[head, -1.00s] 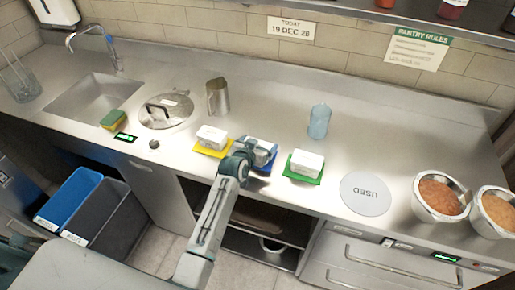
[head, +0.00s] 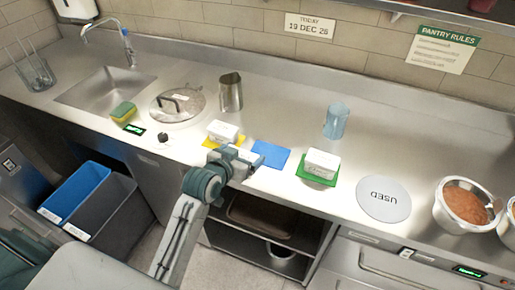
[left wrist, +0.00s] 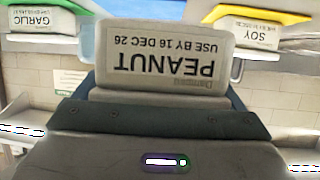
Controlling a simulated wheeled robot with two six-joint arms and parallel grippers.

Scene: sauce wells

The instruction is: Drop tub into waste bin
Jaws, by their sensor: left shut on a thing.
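My left gripper (head: 238,158) is shut on a white tub (left wrist: 165,55), held above the counter's front edge, just left of the empty blue mat (head: 271,154). In the left wrist view its label reads PEANUT, USE BY 16 DEC 26, upside down. In the head view the gripper mostly hides this tub. A blue bin (head: 75,190) and a dark grey bin (head: 98,210) stand below the counter at the left; their labels are too small to read, so I cannot tell which is for waste. My right gripper is not in view.
The SOY tub (left wrist: 256,36) is on the yellow mat (head: 210,143); the GARLIC tub (left wrist: 24,36) is on the green mat (head: 318,181). A lidded pan (head: 178,104), metal jug (head: 230,92), sponge (head: 123,111) and sink (head: 108,90) lie farther left or back. A wall sign (head: 310,25) shows 19 DEC.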

